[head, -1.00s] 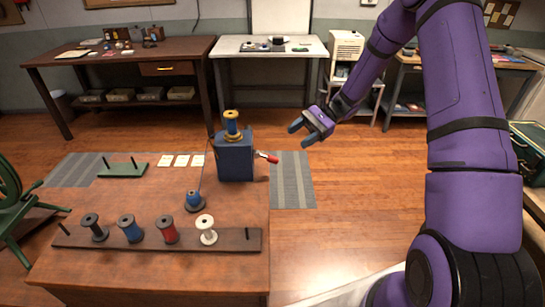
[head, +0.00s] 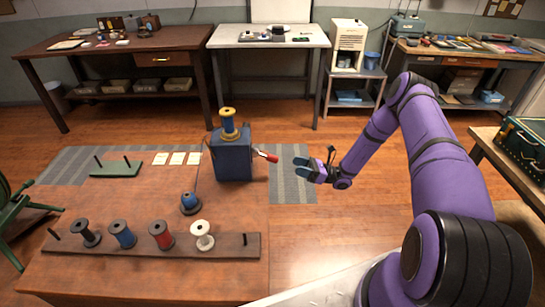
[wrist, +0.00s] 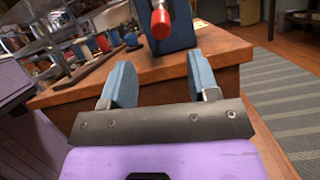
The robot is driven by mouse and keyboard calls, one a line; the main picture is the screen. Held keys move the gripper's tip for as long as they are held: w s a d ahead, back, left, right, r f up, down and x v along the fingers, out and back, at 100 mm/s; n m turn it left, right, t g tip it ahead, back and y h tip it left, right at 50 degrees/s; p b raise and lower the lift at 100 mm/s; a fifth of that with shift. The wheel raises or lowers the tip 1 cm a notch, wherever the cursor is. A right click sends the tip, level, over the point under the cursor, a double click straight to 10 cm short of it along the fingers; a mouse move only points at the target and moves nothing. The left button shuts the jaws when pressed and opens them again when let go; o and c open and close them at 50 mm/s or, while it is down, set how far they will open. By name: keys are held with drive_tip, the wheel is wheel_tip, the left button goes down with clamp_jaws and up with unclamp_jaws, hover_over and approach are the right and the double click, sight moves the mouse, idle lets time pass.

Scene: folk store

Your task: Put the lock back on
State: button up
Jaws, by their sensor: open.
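No lock can be made out in either view. A dark blue box-shaped device (head: 232,155) stands on the table, with a yellow spool (head: 229,124) on top. A red-handled crank or lever (head: 266,155) sticks out of its right side; the red handle (wrist: 160,23) also shows at the top of the wrist view. My gripper (head: 299,168) is open and empty, to the right of the red handle and apart from it. In the wrist view my gripper (wrist: 160,80) has its blue fingers spread, with the red handle beyond them.
The brown table (head: 150,275) holds a spool rack (head: 150,245) with several spools, a blue spool (head: 190,203) on a dark base, white cards (head: 177,158) and a green pegged board (head: 116,168). Open floor (head: 330,230) lies right of the table.

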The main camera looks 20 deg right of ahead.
sight(273, 157)
drive_tip(key=x, duration=1)
drive_tip(key=shift+w+a, duration=0.1)
drive_tip(key=shift+a, duration=0.2)
clamp_jaws()
drive_tip(key=shift+r, duration=0.1)
drive_tip(key=shift+r, duration=0.1)
drive_tip(key=shift+d+r+g+h, duration=0.1)
drive_tip(key=shift+r+g+h, duration=0.2)
drive_tip(key=shift+h, duration=0.35)
drive_tip(key=shift+d+r+g+h, duration=0.15)
drive_tip(key=shift+r+h, duration=0.25)
drive_tip(key=shift+h, duration=0.25)
drive_tip(key=shift+r+g+h, duration=0.35)
drive_tip(key=shift+r+h, duration=0.4)
drive_tip(key=shift+h, duration=0.45)
drive_tip(key=shift+a+r+g+h, duration=0.15)
drive_tip(key=shift+r+g+h, duration=0.35)
drive_tip(key=shift+h, duration=0.65)
drive_tip(key=shift+a+r+g+h, duration=0.15)
drive_tip(key=shift+r+g+h, duration=0.15)
drive_tip(key=shift+r+h, duration=0.65)
drive_tip(key=shift+f+h, duration=0.15)
drive_tip(key=shift+h, duration=0.15)
